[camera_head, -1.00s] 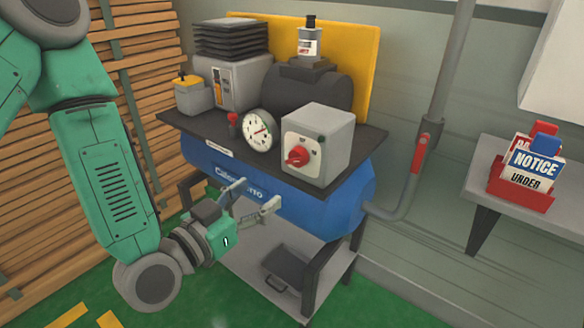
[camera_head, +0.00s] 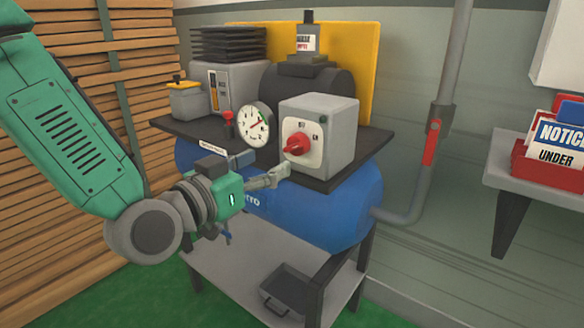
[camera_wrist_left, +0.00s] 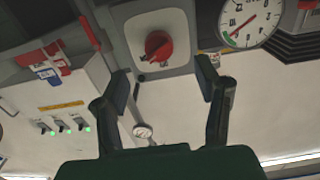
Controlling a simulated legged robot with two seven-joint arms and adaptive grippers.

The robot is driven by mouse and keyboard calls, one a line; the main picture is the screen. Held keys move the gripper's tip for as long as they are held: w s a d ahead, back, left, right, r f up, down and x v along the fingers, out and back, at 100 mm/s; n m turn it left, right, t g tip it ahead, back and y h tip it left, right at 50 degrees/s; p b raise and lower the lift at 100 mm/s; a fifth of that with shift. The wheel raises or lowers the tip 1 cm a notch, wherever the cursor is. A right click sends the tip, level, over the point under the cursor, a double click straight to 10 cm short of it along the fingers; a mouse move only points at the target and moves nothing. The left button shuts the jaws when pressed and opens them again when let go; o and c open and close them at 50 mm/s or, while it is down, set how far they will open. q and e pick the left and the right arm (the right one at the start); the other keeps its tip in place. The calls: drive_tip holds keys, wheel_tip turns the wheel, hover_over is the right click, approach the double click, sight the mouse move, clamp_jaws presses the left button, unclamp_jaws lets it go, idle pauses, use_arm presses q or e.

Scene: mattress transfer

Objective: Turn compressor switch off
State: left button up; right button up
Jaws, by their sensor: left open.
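The compressor (camera_head: 330,218) is a blue tank with a dark top plate, standing on a metal frame. Its switch is a red rotary knob (camera_head: 297,144) on the white face of a grey box (camera_head: 333,118). The knob also shows in the left wrist view (camera_wrist_left: 158,45), upper centre, with its handle tilted. My left gripper (camera_head: 268,172) is just below and left of the knob in the head view, apart from it. In the wrist view its two fingers (camera_wrist_left: 166,92) are spread, with nothing between them. My right gripper is in neither view.
A round gauge (camera_head: 254,122) sits left of the switch box. A grey pipe with a red handle (camera_head: 431,142) rises at the right. A side shelf (camera_head: 510,177) holds a red sign holder (camera_head: 548,170). A dark tray (camera_head: 290,290) lies on the lower shelf.

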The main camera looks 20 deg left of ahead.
sight(290, 150)
use_arm(q)
drive_tip(key=x, duration=0.7)
drive_tip(key=shift+s+d+f, duration=0.1)
drive_tip(key=shift+s+d, duration=0.05)
drive_tip(key=shift+d, duration=0.05)
drive_tip(key=shift+w+b, duration=0.3)
drive_tip(key=shift+w, duration=0.45)
drive_tip(key=shift+d, duration=0.1)
drive_tip(key=c, duration=1.1)
